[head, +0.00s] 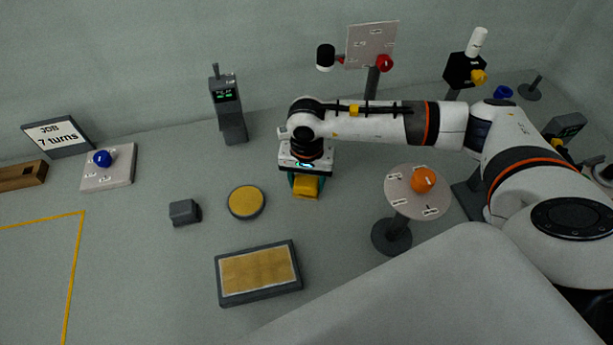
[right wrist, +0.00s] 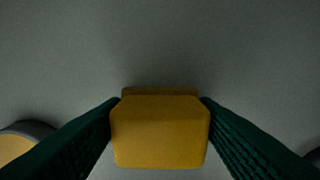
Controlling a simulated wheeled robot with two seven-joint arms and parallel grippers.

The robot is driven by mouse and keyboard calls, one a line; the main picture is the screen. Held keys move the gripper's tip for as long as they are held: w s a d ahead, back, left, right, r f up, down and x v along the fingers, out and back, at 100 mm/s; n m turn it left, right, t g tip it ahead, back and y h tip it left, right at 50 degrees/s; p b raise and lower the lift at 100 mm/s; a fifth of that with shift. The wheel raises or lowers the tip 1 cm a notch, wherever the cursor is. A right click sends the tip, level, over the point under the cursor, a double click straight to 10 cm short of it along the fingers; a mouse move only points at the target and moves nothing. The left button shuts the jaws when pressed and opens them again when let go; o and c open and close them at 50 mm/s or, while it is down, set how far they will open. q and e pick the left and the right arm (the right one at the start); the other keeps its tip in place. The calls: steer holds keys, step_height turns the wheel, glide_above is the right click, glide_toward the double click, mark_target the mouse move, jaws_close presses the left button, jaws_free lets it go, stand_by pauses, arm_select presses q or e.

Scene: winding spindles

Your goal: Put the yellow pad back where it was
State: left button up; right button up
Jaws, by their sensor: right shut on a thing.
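The yellow pad (head: 305,187) is a small yellow-orange block between the fingers of my right gripper (head: 304,181). In the right wrist view the pad (right wrist: 160,130) fills the space between the two dark green fingers (right wrist: 160,125), which press on its sides. A grey surface shows beyond it; I cannot tell whether the pad touches it. A round yellow disc with a dark rim (head: 246,202) lies left of the gripper. A dark tray with a tan panel (head: 221,284) lies in front. My left gripper is not in view.
A grey block (head: 184,212) lies left of the disc. A round stand with an orange knob (head: 423,180) is at the right. A grey post with a green display (head: 228,105) stands behind. A plate with a blue knob (head: 120,168) and the job sign (head: 59,137) are far left.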

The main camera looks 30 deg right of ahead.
mark_target(306, 178)
steer(key=shift+f+b, duration=0.2)
steer(key=shift+b, duration=0.1)
steer(key=o, duration=0.9)
steer(key=shift+r, duration=0.1)
steer(key=shift+r+p, duration=0.25)
steer(key=shift+p, duration=0.15)
steer(key=shift+w+r+b, duration=0.1)
steer(key=shift+r+b, duration=0.2)
steer(key=shift+r, duration=0.05)
step_height(306, 178, up, 11)
steer(key=shift+r+b, duration=0.1)
steer(key=shift+b, duration=0.9)
